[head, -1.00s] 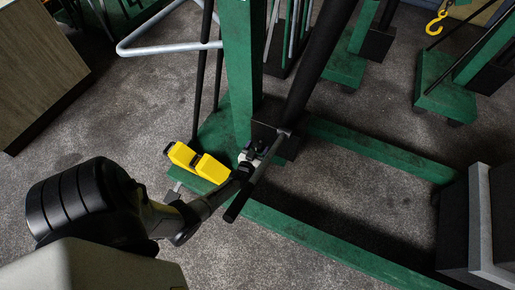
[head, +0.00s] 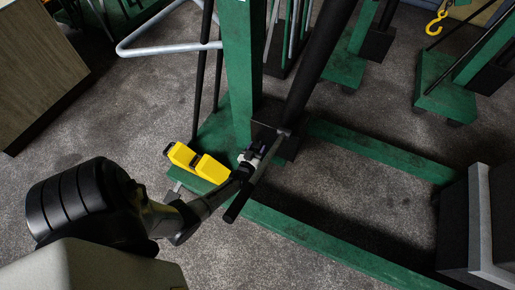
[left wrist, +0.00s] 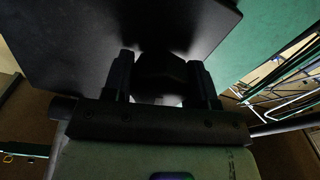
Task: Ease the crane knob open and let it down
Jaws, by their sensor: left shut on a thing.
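The green crane has an upright post (head: 241,70), a black ram (head: 318,65) and a black block (head: 287,147) at the ram's foot. My left gripper (head: 251,155) reaches in from the lower left to the block. In the left wrist view a dark knob (left wrist: 163,72) sits between my two fingers, and they are shut on it. In the head view the knob is hidden by the gripper, and its turn cannot be read. My right gripper is in neither view.
A yellow object (head: 198,162) lies on the green base. A grey bar (head: 160,45) sticks out left of the post. Green base legs (head: 330,247) run right. Bare floor lies between them.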

